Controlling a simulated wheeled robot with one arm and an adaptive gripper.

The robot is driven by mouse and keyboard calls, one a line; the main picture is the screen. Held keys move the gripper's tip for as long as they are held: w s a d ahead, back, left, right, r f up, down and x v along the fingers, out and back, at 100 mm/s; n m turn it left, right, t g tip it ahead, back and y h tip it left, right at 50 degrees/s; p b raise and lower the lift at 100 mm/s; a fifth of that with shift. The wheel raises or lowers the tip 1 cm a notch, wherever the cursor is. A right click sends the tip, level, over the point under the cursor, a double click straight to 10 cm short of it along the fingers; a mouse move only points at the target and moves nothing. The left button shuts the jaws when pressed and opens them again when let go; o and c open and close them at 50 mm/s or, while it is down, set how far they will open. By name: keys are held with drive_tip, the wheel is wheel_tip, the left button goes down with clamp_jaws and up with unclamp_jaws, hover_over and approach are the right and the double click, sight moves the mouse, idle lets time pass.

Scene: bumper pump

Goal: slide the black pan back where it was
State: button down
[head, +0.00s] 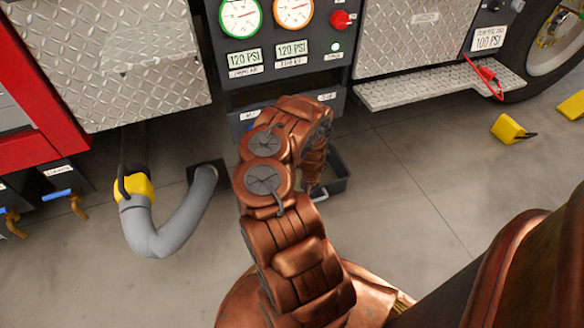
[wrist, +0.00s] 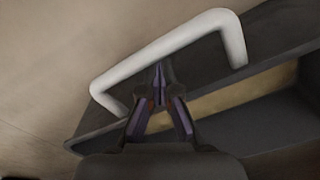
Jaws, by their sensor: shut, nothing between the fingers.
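The black pan (head: 336,183) sits on the floor below the pump panel, partly hidden behind my copper-coloured arm. In the wrist view, its dark tray (wrist: 265,130) runs toward the right, with a tan bottom inside. Its pale grey bar handle (wrist: 170,45) stands out from the pan's edge and crosses the upper middle of the wrist view.
The pump panel (head: 283,60) with gauges is above the pan. A grey hose (head: 155,238) with a yellow collar curves along the floor at left. A silver step (head: 430,86) juts out at right. Yellow chocks (head: 508,129) lie farther right. The floor (head: 420,190) right of the pan is clear.

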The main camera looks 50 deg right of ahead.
drive_tip(key=s+a+p, duration=0.2)
drive_tip(key=s, duration=0.1)
drive_tip(key=s+a+p, duration=0.1)
drive_tip(key=shift+s, duration=0.35)
idle(0.6)
drive_tip(key=shift+w+d, duration=0.35)
drive_tip(key=shift+w, duration=0.15)
drive_tip(key=shift+r, duration=0.1)
wheel_tip(320, 180, up, 10)
drive_tip(key=p, duration=0.9)
drive_tip(key=shift+p, duration=0.3)
idle(0.6)
drive_tip(key=shift+s, duration=0.1)
idle(0.5)
